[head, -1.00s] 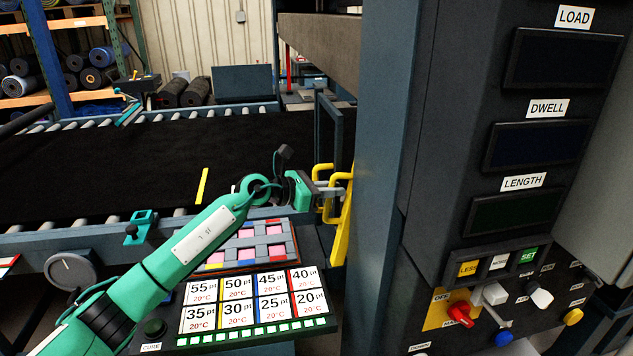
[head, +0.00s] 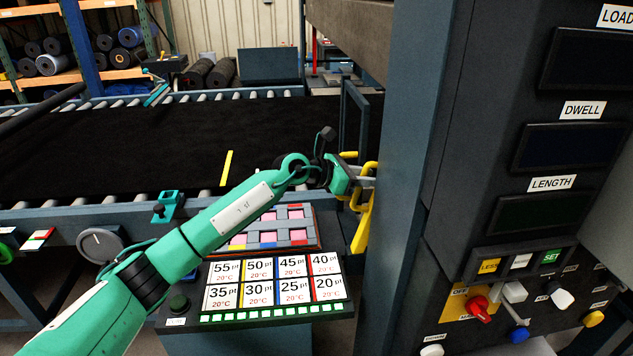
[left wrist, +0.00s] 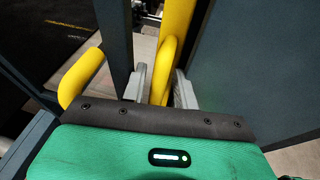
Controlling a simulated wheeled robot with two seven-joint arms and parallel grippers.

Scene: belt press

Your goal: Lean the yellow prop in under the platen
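The yellow prop (head: 361,232) stands nearly upright, slightly tilted, against the near side of the press post, with a yellow loop handle at its upper part. My left gripper (head: 366,182) is at this handle. In the left wrist view, the fingers (left wrist: 161,92) lie on both sides of the yellow bar (left wrist: 176,30) and appear closed on it. The heavy grey-brown beam (head: 347,32) at the top looks like the platen, with open space under it. My right gripper is not in view.
The blue-grey post (head: 415,150) and control cabinet (head: 450,110) block the right side. A black belt (head: 120,150) with a yellow stripe (head: 226,168) runs at left. A console with numbered cards (head: 275,283) stands below my arm. A dark frame (head: 354,112) stands behind the gripper.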

